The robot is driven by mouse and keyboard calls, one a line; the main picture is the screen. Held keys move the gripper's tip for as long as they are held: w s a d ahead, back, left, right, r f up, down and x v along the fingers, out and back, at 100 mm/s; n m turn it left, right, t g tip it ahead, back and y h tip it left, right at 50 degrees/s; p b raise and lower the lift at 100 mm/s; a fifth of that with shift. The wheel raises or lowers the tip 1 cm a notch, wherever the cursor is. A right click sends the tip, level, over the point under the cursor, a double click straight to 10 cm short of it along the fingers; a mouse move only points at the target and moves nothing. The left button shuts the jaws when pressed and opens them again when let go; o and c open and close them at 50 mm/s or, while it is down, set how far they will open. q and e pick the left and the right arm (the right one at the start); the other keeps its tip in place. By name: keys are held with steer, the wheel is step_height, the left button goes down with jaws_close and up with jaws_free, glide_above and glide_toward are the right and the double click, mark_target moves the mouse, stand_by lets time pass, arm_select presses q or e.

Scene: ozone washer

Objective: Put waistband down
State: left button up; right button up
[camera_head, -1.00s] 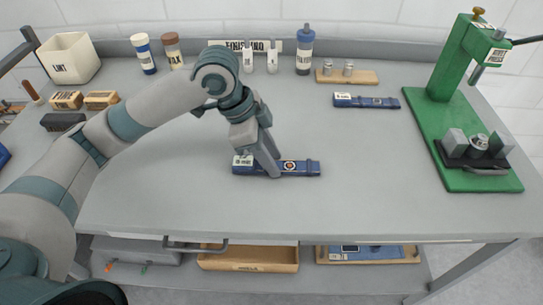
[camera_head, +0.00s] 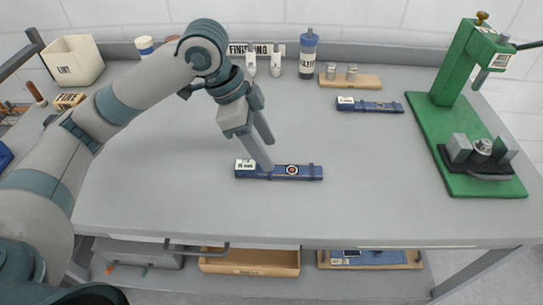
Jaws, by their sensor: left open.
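One blue waistband (camera_head: 305,172) lies flat on the grey table, near its middle. It has a white label at its left end and a round emblem right of centre. My left gripper (camera_head: 268,157) is above the waistband's left half, fingers pointing down and apart. Nothing is held between them. One fingertip overlaps the waistband in the picture; I cannot tell whether it touches. A second blue waistband (camera_head: 370,105) lies further back to the right. My right gripper is not in view.
A green press (camera_head: 455,130) stands at the right. A wooden block with two metal pieces (camera_head: 350,77), a filter bottle (camera_head: 308,55) and a white lint bin (camera_head: 72,62) line the back. A wooden tray (camera_head: 250,262) sits on the lower shelf. The table's front middle is clear.

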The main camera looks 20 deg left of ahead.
arm_select(q)
steer(key=v, duration=0.6)
steer(key=shift+a+r, duration=0.2)
steer(key=shift+r, duration=0.1)
stand_by(0.3)
